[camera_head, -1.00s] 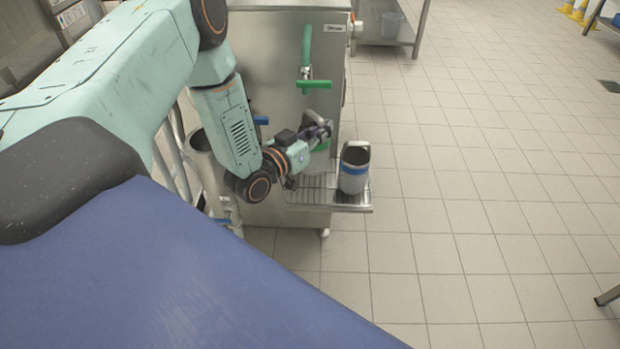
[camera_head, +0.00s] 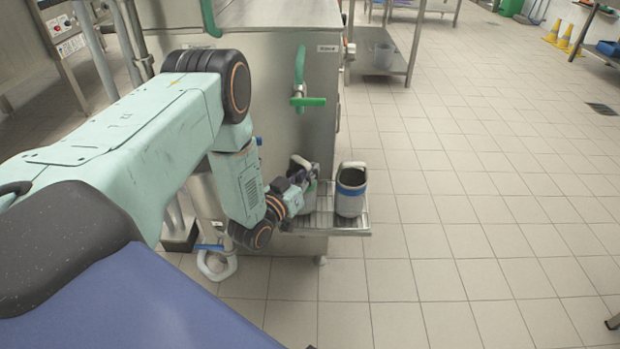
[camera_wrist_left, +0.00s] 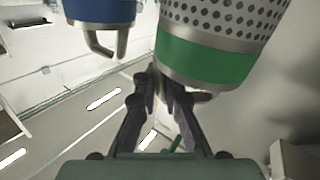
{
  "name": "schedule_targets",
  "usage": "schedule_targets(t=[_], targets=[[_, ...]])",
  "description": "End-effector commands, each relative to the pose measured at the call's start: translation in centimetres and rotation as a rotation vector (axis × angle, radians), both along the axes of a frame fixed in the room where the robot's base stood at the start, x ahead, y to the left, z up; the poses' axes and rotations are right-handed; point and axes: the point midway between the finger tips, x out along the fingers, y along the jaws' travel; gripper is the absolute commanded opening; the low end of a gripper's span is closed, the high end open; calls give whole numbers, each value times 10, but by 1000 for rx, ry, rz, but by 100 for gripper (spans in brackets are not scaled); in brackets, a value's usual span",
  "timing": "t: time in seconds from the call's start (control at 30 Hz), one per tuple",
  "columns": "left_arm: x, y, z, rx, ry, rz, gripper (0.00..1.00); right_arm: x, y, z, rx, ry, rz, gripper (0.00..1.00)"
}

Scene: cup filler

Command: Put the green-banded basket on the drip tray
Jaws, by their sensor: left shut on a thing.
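My left gripper (camera_head: 309,182) is shut on the handle of the green-banded basket (camera_head: 308,204). In the wrist view the fingers (camera_wrist_left: 166,82) meet at the handle, beside the perforated basket with its green band (camera_wrist_left: 205,58). In the head view the basket is upright over the left part of the drip tray (camera_head: 328,226), at about tray level. I cannot tell whether its base touches the tray. A grey blue-banded basket (camera_head: 350,200) stands on the tray to its right; it also shows in the wrist view (camera_wrist_left: 100,10). My right gripper is not in view.
A steel machine (camera_head: 270,90) with a green-handled tap (camera_head: 308,101) stands behind the tray. A steel shelf (camera_head: 385,60) with a bucket is farther back. Open tiled floor (camera_head: 480,220) lies to the right.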

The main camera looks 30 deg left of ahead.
Motion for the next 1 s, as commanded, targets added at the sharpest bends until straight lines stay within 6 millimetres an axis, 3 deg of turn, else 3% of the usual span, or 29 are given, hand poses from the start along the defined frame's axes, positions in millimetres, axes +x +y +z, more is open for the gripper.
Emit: schedule_targets(t=[0.43,0.47,0.73,1.0], targets=[[0,0,-10,0,-2,0,0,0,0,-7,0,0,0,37],[0,0,-10,-1,0,1,9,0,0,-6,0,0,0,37],[0,0,-9,0,-1,0,32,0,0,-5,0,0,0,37],[0,0,-9,0,-1,0,32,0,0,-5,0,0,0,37]])
